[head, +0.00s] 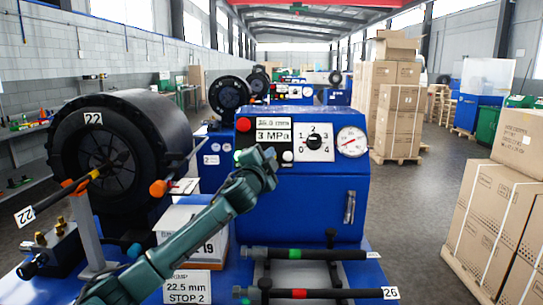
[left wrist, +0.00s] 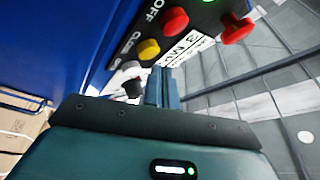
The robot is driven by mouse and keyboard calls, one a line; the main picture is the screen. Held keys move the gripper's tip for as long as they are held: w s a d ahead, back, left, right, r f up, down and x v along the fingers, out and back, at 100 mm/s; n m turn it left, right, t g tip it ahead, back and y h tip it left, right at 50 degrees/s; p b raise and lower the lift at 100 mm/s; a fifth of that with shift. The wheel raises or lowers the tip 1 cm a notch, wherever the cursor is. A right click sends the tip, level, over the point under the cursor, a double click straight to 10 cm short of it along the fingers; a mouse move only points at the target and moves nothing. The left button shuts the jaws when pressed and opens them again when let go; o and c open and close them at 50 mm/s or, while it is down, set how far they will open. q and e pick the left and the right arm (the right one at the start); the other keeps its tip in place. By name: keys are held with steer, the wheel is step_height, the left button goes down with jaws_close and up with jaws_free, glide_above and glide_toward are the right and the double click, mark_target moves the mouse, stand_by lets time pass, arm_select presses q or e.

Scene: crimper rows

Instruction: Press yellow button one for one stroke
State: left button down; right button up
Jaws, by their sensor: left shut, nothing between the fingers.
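The yellow button (left wrist: 148,48) shows in the left wrist view on a dark control strip, between a red button (left wrist: 175,20) and a black-and-white knob (left wrist: 132,86). In the head view my left arm hides it. My left gripper (left wrist: 165,84) is shut and empty, with its fingertips close to the strip near the yellow button. I cannot tell whether they touch anything. In the head view the left gripper (head: 264,158) is in front of the blue crimper's (head: 318,203) panel. My right gripper is not in view.
The panel also carries a red button (head: 243,125), a dial (head: 314,142) and a pressure gauge (head: 352,142). A black crimping head (head: 140,115) stands at left. Cartons (head: 495,215) stand at right beside open floor.

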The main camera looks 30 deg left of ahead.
arm_select(q)
steer(key=s+d+r+p, duration=0.2)
steer(key=s, duration=0.1)
steer(key=shift+s+d+r+p, duration=0.1)
steer(key=shift+s+r+p, duration=0.2)
steer(key=shift+r+p, duration=0.1)
stand_by(2.8)
